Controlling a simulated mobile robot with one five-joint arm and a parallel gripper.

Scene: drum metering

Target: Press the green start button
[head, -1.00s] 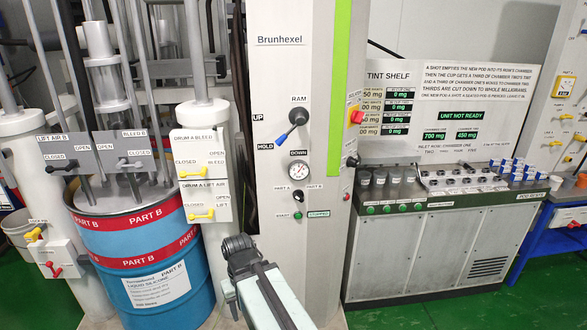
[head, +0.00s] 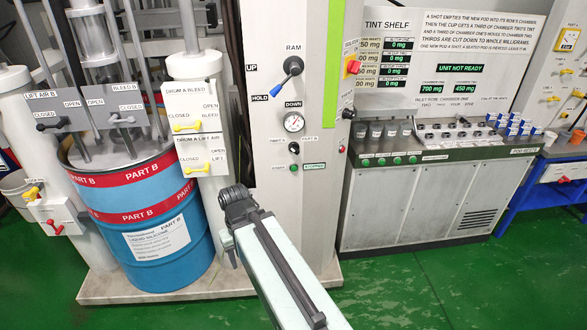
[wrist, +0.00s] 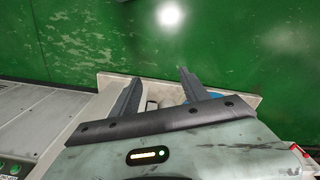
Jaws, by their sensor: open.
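The green start button (head: 294,168) is a small round button low on the front of the grey machine column, left of a green label reading STOPPED (head: 314,166). My arm reaches up from the bottom of the head view. Its dark end, my gripper (head: 237,205), appears below and left of the button, apart from it. In the wrist view my gripper (wrist: 158,88) has its two dark fingers spread, with nothing between them. That view looks down at the floor and pale base plate and does not show the button.
A black-and-white part selector (head: 294,147), pressure gauge (head: 293,122) and blue ram lever (head: 292,67) sit above the button. The blue Part B drum (head: 155,245) stands left. The tint bench (head: 415,205) with several green buttons stands right. Green floor (head: 420,285) is clear in front.

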